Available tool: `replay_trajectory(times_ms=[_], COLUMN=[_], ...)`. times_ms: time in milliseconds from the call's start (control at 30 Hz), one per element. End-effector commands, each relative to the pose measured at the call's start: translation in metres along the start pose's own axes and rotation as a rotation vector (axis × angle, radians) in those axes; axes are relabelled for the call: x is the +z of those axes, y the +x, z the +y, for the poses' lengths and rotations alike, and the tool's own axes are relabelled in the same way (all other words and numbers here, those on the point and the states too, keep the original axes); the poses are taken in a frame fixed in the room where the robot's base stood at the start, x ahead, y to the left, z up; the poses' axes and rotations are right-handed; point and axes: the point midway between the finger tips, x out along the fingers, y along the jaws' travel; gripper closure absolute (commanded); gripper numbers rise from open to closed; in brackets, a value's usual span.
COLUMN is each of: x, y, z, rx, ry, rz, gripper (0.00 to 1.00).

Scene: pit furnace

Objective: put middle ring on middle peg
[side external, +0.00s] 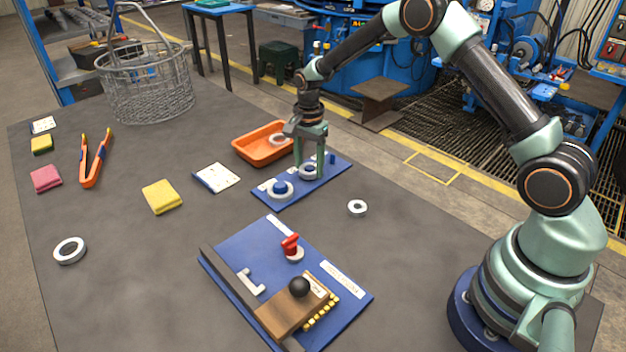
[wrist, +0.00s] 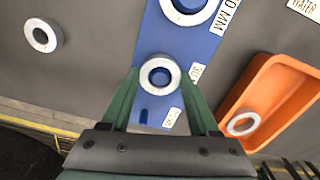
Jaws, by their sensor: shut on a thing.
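The blue peg board (side external: 272,199) lies in the middle of the table, with a large ring (side external: 272,190) around its large peg (side external: 280,186). My gripper (side external: 309,168) points down over the middle of the board. It is shut on the middle ring (wrist: 160,60), a pale grey ring with one finger on each side. In the wrist view the middle peg (wrist: 160,77) shows inside the ring's hole. The ring looks low, at or close to the board; I cannot tell whether it rests on it. The small peg (side external: 332,158) stands bare.
An orange tray (side external: 240,150) holding a ring (side external: 278,139) stands behind the board. A small loose ring (side external: 350,208) lies to the right and a larger one (side external: 58,252) far left. A blue fixture board (side external: 235,250) lies in front. A wire basket (side external: 150,95) stands back left.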

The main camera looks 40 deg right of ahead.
Motion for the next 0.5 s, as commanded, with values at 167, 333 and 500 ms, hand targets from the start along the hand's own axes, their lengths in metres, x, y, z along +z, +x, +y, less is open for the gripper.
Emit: replay_trajectory(times_ms=[167, 333, 500], x=[-0.0001, -0.0001, -0.0001], y=[0.0029, 0.0062, 0.0091], z=[-0.0004, -0.0004, -0.0005], rx=[-0.001, -0.001, -0.001], ry=[0.0, 0.0, 0.0], rz=[0.0, 0.0, 0.0], gripper=[1.0, 1.0, 1.0])
